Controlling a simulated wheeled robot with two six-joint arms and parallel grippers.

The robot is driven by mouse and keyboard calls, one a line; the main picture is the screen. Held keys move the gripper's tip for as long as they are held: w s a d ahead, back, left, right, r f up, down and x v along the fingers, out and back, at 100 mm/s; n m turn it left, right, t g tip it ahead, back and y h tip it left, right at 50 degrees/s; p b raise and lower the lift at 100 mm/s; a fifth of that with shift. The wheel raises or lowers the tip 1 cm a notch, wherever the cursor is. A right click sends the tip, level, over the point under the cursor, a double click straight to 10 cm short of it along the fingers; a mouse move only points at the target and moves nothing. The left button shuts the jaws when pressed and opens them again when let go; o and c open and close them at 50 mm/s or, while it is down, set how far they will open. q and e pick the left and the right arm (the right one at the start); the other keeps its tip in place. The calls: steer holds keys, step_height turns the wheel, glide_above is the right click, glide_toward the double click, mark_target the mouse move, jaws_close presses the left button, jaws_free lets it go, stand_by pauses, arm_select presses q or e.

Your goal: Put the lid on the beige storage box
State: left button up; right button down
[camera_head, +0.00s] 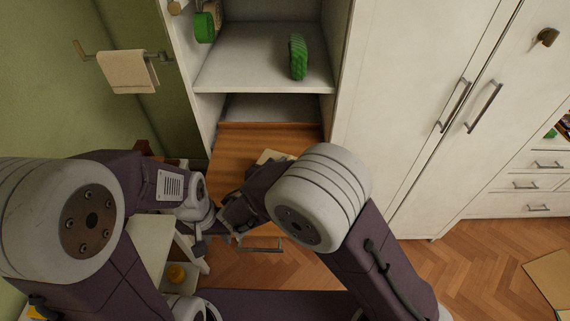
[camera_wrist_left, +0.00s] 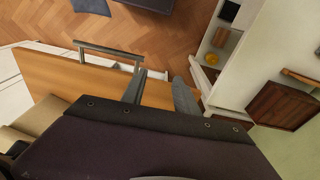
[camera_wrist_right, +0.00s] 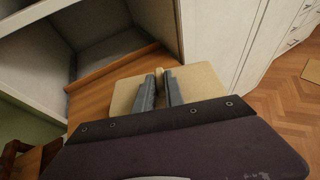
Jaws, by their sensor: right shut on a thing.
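A flat beige piece (camera_wrist_right: 122,95), apparently the lid or top of the beige storage box, shows around my right gripper's fingers (camera_wrist_right: 160,88) in the right wrist view. The right fingers are close together and shut on it; the exact grip is hard to see. In the head view a beige corner (camera_head: 272,156) shows beyond my right arm, which hides the rest. Beige surfaces (camera_wrist_left: 42,112) show at the lower left in the left wrist view. My left gripper (camera_wrist_left: 163,92) is open and empty over the wooden drawer's front area.
White cabinet doors (camera_head: 420,90) stand right. A low white shelf unit with a yellow item (camera_head: 176,273) stands left.

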steer(key=shift+f, duration=0.4)
steer(key=c, duration=1.3)
jaws_free()
steer(key=shift+c, duration=0.2)
steer(key=shift+r, duration=0.1)
